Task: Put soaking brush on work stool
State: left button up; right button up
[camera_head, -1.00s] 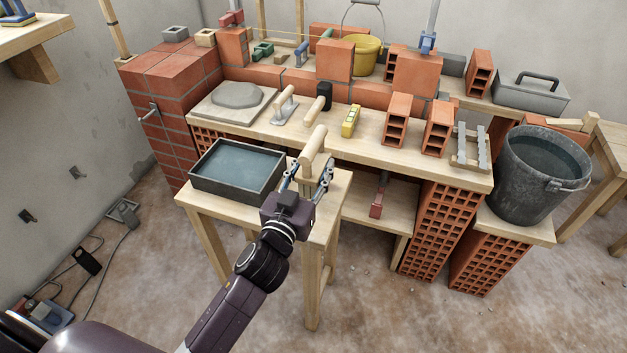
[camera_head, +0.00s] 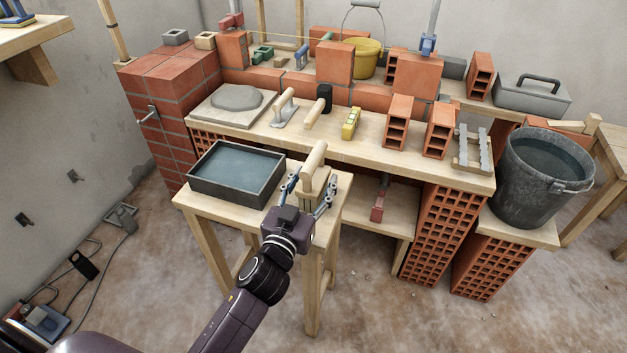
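The soaking brush (camera_head: 314,167) has a pale wooden handle and a wide bristle head. My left gripper (camera_head: 308,194) is shut on it, one finger on each side of the head. The brush is nearly upright, with its handle tilted slightly right. It is over the right part of the work stool (camera_head: 193,206), beside the tray. My gripper hides the brush's lower end, so I cannot tell whether it touches the stool top. My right gripper is not in view.
A dark tray of water (camera_head: 237,172) fills the stool's left part. Behind is a bench (camera_head: 385,157) with a trowel (camera_head: 285,108), a black-headed mallet (camera_head: 320,105), a yellow level (camera_head: 351,124) and hollow bricks. A bucket of water (camera_head: 543,180) stands at the right.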

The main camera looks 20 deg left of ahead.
pick_arm(q)
jog(key=shift+r, duration=0.1)
jog(key=shift+s, duration=0.15)
jog(key=s, duration=1)
jog(key=shift+s+a, duration=0.1)
jog(key=shift+a, duration=0.1)
jog(key=shift+s, duration=0.75)
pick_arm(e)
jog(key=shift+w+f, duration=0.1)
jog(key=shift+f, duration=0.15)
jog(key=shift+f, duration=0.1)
